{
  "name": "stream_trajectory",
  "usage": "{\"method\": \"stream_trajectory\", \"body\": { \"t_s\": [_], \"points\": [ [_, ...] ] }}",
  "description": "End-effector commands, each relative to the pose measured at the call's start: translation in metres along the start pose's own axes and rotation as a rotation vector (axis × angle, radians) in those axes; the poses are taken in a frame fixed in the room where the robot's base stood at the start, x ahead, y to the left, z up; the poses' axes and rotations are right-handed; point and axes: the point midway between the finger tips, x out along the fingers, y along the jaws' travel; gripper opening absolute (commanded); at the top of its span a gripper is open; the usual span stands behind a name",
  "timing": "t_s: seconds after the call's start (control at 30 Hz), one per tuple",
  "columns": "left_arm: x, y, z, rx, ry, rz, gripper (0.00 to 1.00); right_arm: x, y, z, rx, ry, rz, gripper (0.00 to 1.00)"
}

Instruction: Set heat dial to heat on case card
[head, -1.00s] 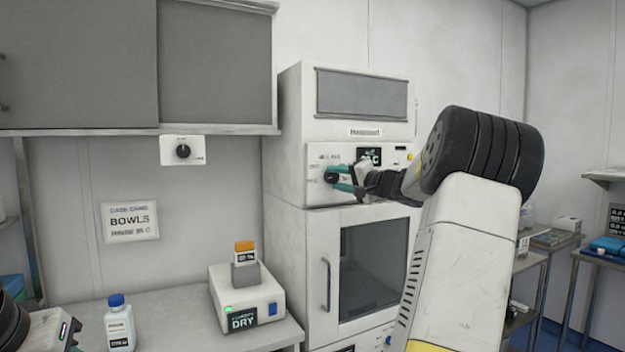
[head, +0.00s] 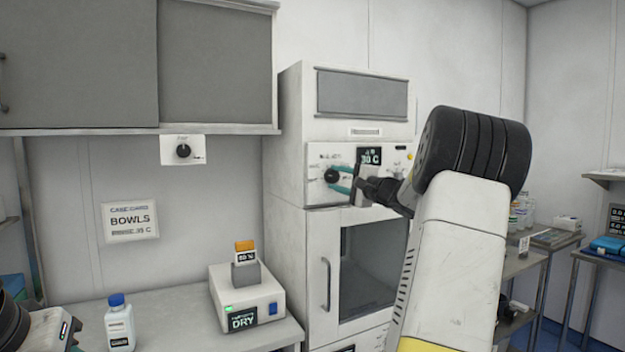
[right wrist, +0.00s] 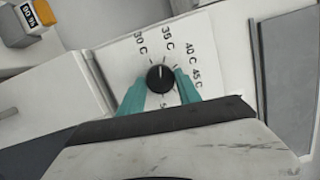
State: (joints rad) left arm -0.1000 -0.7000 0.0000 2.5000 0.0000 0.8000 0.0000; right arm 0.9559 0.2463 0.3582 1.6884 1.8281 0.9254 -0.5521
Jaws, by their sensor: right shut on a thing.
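The heat dial (head: 332,176) is a black round knob on the white warming cabinet's upper panel. The right wrist view shows the dial (right wrist: 160,78) close up, with its white pointer mark directed roughly at 35 C. Printed marks of 30, 35, 40 and 45 C surround it. My right gripper (head: 340,184) has its teal fingers shut on the dial, one on each side. The case card (head: 130,221) on the wall reads BOWLS, with a smaller line that looks like 35 C. A dark display (head: 369,157) beside the dial seems to read 30 C. My left gripper's fingers are out of view.
Below the panel is the cabinet's glass door (head: 374,262) with a vertical handle (head: 326,284). A DRY unit (head: 247,296) and a blue-capped bottle (head: 119,323) stand on the counter at left. Another black knob (head: 183,151) is under the wall cupboard.

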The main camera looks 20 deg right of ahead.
Motion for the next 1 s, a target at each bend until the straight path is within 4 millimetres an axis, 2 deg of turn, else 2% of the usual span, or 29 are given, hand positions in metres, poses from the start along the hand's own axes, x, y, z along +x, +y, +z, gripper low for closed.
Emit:
{"method": "stream_trajectory", "body": {
  "t_s": [0.4,0.93,0.97,1.0],
  "points": [
    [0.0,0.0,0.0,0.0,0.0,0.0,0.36,-0.0002,0.0011,0.0004,0.193,0.015,-0.037,0.0],
    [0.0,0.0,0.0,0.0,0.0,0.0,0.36,-0.0004,0.0012,0.0001,0.22,0.018,-0.042,0.0],
    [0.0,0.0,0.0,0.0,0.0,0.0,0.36,-0.0004,0.0012,0.0001,0.22,0.018,-0.042,0.42],
    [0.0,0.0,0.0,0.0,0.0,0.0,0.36,-0.0004,0.0013,0.0,0.22,0.018,-0.042,0.5]
  ]
}}
